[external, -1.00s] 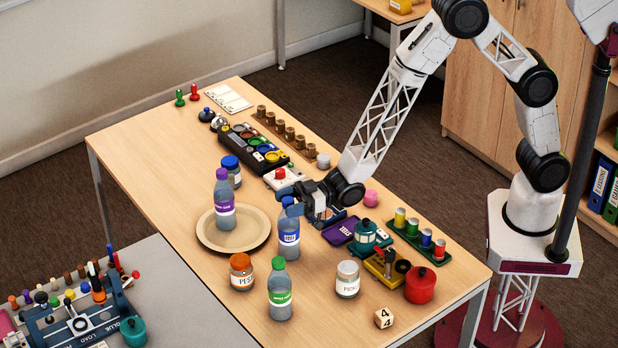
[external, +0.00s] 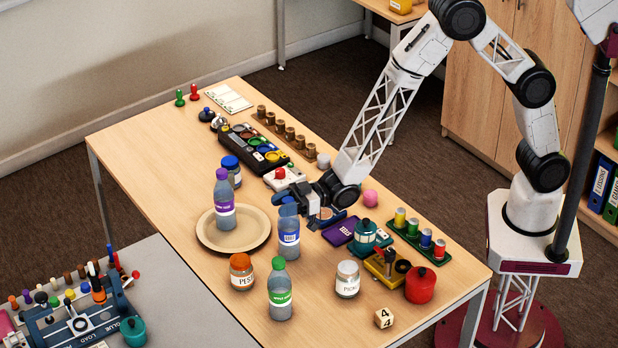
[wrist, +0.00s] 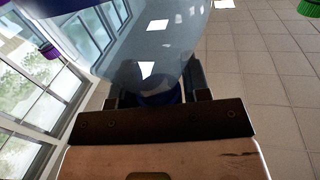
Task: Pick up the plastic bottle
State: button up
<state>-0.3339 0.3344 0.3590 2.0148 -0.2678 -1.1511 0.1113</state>
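The plastic bottle in front of my gripper is clear grey with a blue-and-white label (external: 289,240). It stands upright on the table, just right of the round plate. Two similar bottles stand nearby: a purple-capped one (external: 225,212) on the plate and a green-capped one (external: 280,296) near the front edge.
The beige plate (external: 252,238) is left of my gripper. An orange-lidded jar (external: 241,273) and a white-lidded jar (external: 347,280) stand in front.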

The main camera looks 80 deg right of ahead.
jog(key=c, duration=0.7)
jog(key=shift+c, duration=0.2)
jog(key=shift+r, duration=4.95)
